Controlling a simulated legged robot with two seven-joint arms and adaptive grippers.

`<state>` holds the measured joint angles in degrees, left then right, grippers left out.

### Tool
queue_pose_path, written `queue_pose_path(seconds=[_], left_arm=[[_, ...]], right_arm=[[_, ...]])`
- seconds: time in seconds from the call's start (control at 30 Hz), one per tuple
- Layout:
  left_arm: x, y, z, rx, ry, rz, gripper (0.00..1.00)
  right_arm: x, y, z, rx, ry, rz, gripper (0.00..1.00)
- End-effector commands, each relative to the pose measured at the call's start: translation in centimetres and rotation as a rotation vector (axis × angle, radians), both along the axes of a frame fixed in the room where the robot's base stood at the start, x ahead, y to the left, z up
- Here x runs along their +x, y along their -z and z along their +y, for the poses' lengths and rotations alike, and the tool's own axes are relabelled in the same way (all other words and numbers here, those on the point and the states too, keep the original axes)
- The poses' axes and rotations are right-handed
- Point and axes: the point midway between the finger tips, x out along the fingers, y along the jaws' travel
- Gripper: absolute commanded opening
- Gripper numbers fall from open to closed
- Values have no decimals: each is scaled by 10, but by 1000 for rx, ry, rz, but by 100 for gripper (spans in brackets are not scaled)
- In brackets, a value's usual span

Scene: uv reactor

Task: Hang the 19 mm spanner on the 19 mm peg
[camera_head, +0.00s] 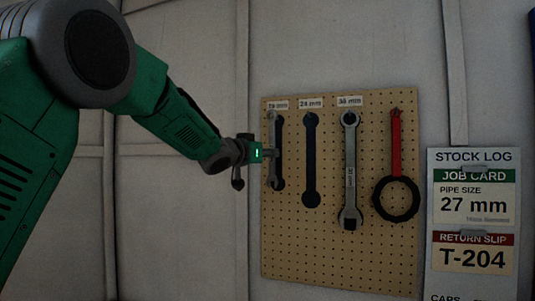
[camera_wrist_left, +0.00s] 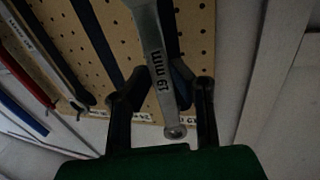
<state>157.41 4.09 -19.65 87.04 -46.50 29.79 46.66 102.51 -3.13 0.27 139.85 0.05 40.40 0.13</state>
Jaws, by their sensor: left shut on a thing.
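The grey 19 mm spanner (camera_head: 271,130) is upright at the pegboard's left side, in front of a dark spanner outline (camera_head: 280,165). The label above reads 19 mm (camera_head: 278,105). My left gripper (camera_head: 262,155) is shut on the spanner's shaft from the left. In the left wrist view the spanner (camera_wrist_left: 157,60) shows its "19 mm" marking and lies between the fingers of the gripper (camera_wrist_left: 160,92). Its small ring end (camera_wrist_left: 175,132) is near the label edge of the board. The peg is hidden; I cannot tell whether the ring is around it. My right gripper is not in view.
The pegboard (camera_head: 330,250) also has an empty dark 24 mm outline (camera_head: 310,165), a hanging 36 mm spanner (camera_head: 350,175) and a red-handled tool with a black ring (camera_head: 396,145). A stock log board (camera_head: 475,155) stands at right. The board's lower part is clear.

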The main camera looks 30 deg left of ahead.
Motion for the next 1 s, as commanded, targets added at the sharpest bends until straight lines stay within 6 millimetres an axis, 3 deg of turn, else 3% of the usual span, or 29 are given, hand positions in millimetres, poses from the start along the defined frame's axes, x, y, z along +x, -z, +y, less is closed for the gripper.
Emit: queue_pose_path(seconds=[0.43, 1.0], left_arm=[[23, 4, 6, -1, -1, -2, 0], [27, 8, 6, -1, 0, -2, 0]], right_arm=[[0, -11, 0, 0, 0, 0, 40], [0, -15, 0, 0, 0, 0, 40]])
